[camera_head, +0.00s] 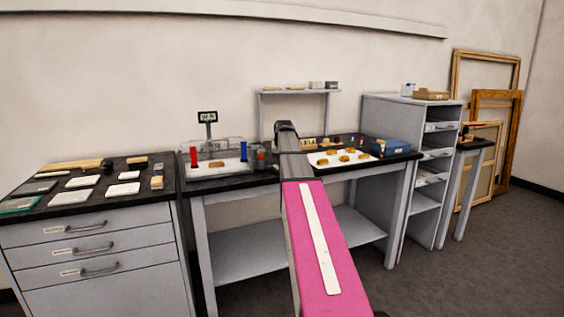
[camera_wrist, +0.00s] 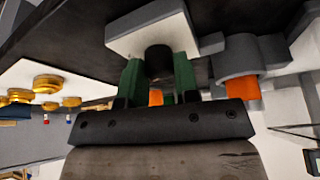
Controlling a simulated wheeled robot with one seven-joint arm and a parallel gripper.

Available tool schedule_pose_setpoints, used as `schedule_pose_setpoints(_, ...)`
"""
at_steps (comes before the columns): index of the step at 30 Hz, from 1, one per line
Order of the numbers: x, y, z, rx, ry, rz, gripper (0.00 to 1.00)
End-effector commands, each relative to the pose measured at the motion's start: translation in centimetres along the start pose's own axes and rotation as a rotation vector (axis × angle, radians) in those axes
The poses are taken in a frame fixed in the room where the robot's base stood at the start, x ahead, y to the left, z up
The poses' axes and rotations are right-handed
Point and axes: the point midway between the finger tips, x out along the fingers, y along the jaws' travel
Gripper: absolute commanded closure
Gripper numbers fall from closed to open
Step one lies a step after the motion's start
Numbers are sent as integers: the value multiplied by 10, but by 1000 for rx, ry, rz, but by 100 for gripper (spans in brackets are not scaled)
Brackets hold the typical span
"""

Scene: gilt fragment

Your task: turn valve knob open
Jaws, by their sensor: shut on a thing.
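In the wrist view, my gripper (camera_wrist: 158,76) has two green fingers, one on each side of a dark round knob (camera_wrist: 159,58). The knob stands at a white block (camera_wrist: 128,36) and is the part that looks like the valve knob. The fingers are shut on it. An orange piece shows between the fingers, partly hidden by the gripper body. In the head view, my arm covers the knob and the gripper fingers. I cannot tell from these frames how far the knob is turned.
A grey ring-shaped holder (camera_wrist: 238,58) with an orange part (camera_wrist: 243,88) is close to the right of my gripper. A clear box (camera_head: 217,157) with red and blue columns is left of my arm. Gilt pieces lie on a white sheet (camera_head: 317,158) to the right.

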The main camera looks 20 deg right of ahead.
Motion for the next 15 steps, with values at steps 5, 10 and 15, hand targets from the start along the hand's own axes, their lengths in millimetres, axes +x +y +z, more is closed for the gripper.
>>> schedule_pose_setpoints(5,0,-1,-1,149,1,63,94)
schedule_pose_setpoints(10,0,-2,-1,275,1,114,94)
schedule_pose_setpoints(15,0,-1,-1,374,0,156,94)
